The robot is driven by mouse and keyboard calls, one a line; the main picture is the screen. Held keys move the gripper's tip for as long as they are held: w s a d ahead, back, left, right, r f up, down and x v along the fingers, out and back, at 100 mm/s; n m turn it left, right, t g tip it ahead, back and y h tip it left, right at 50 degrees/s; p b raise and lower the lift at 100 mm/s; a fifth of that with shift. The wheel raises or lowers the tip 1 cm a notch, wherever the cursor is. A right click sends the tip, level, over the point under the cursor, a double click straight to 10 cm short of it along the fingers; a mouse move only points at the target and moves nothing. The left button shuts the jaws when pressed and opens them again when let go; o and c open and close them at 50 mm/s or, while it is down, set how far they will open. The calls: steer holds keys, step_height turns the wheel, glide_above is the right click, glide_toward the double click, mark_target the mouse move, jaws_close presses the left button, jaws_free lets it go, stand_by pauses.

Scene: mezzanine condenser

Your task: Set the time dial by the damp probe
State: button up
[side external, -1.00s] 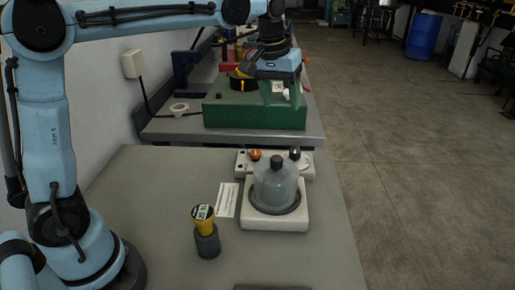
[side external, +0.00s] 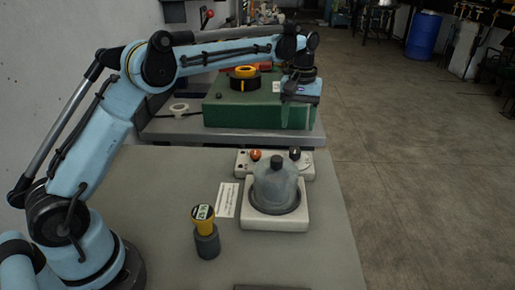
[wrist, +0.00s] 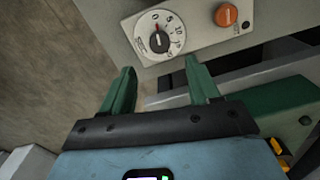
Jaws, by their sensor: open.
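The time dial is a black knob (side external: 294,154) on the right of the white control strip behind the glass dome. In the wrist view the dial (wrist: 159,43) shows a printed scale with 0, 5 and 10 and a red mark near 0. The damp probe (side external: 204,222) has a yellow head with a small display and stands upright in a dark grey holder (side external: 207,244); its reading is too small to make out. My gripper (wrist: 160,77) is open and empty, its green fingers pointing towards the dial's panel, apart from it. In the side view it hangs behind and above the dial.
An orange knob (wrist: 226,14) sits beside the dial. A clear dome (side external: 275,186) stands on a white base (side external: 276,223); a printed sheet (side external: 227,200) lies left of it. A green box (side external: 240,112) stands on the rear bench. The grey table's front left is mostly clear.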

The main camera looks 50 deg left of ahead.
mark_target(295, 150)
step_height(295, 150, down, 8)
steer(key=shift+f, duration=0.2)
stand_by(0.3)
steer(key=c, duration=1)
steer(key=shift+c, duration=0.2)
